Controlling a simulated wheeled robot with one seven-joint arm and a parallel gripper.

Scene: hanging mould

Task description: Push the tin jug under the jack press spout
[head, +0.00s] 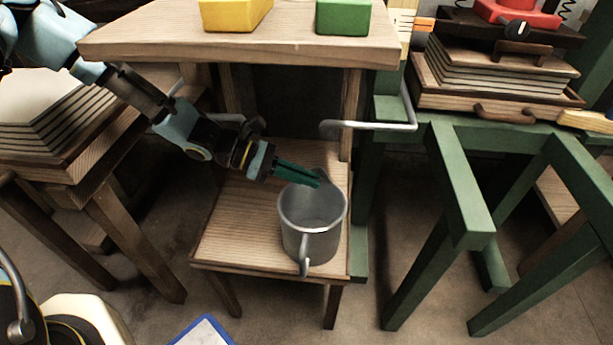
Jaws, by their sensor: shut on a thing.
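The grey tin jug (312,238) stands upright and open on the low wooden stand (232,230), near its front right corner. Its handle faces the front. My gripper (317,180) reaches in from the left, and its green fingers are shut on the jug's back rim; the exact contact is small in the view. The grey metal spout (370,126) juts left from the green jack press frame (455,190), and its end is above and behind the jug. The jug's back wall is partly hidden by the fingers.
A wooden table (240,40) above the stand carries a yellow block (235,14) and a green block (343,16). Stacked boards (495,70) sit on the press at right. A wooden bench (60,150) with more boards stands at left. A blue-edged board (205,332) lies on the floor.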

